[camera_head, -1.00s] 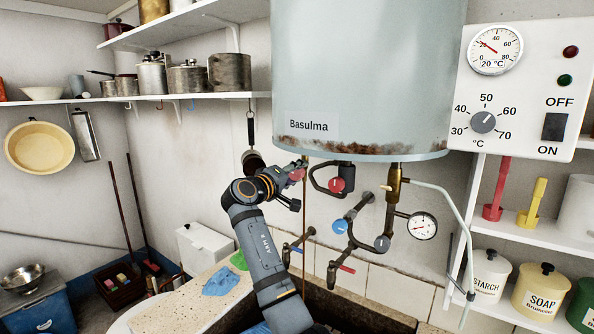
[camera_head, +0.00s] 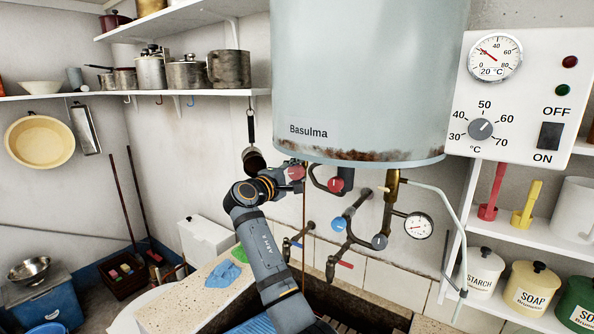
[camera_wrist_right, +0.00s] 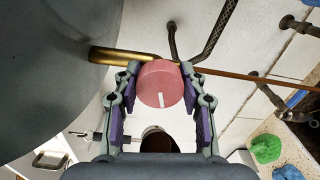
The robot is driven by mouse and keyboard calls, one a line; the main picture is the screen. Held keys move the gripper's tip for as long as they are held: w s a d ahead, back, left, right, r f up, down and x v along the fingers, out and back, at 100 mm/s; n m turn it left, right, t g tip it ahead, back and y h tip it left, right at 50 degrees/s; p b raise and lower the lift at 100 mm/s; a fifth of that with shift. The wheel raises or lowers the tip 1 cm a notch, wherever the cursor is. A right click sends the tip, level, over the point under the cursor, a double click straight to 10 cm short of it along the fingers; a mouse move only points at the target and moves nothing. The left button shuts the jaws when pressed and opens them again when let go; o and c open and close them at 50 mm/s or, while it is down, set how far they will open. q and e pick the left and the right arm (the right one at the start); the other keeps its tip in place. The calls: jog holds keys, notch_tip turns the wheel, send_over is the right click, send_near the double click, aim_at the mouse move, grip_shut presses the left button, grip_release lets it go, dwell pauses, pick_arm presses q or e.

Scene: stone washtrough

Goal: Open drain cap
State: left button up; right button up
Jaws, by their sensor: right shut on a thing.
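A round red cap (camera_wrist_right: 160,84) with a white mark on its face sits between the two fingers of my right gripper (camera_wrist_right: 161,90) in the right wrist view. My right gripper (camera_head: 290,174) is shut on it, just below the lower left edge of the boiler. The red cap (camera_head: 296,173) also shows there in the head view, partly covered by the gripper. A brass pipe (camera_wrist_right: 128,56) comes from the boiler and runs behind the cap. Where the cap meets it is hidden. My left gripper is not in view.
The grey boiler (camera_head: 370,80) hangs directly above the gripper. A second red knob (camera_head: 335,185), a blue knob (camera_head: 338,224) and a pressure gauge (camera_head: 418,226) are on pipework to the right. A hanging pan (camera_head: 253,160) is close on the left.

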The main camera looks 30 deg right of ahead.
dwell(0.4)
jog(key=o, duration=1.2)
jog(key=shift+a+r, duration=0.1)
jog(key=shift+a, duration=0.1)
jog(key=shift+c, duration=0.2)
jog(key=v, duration=1.2)
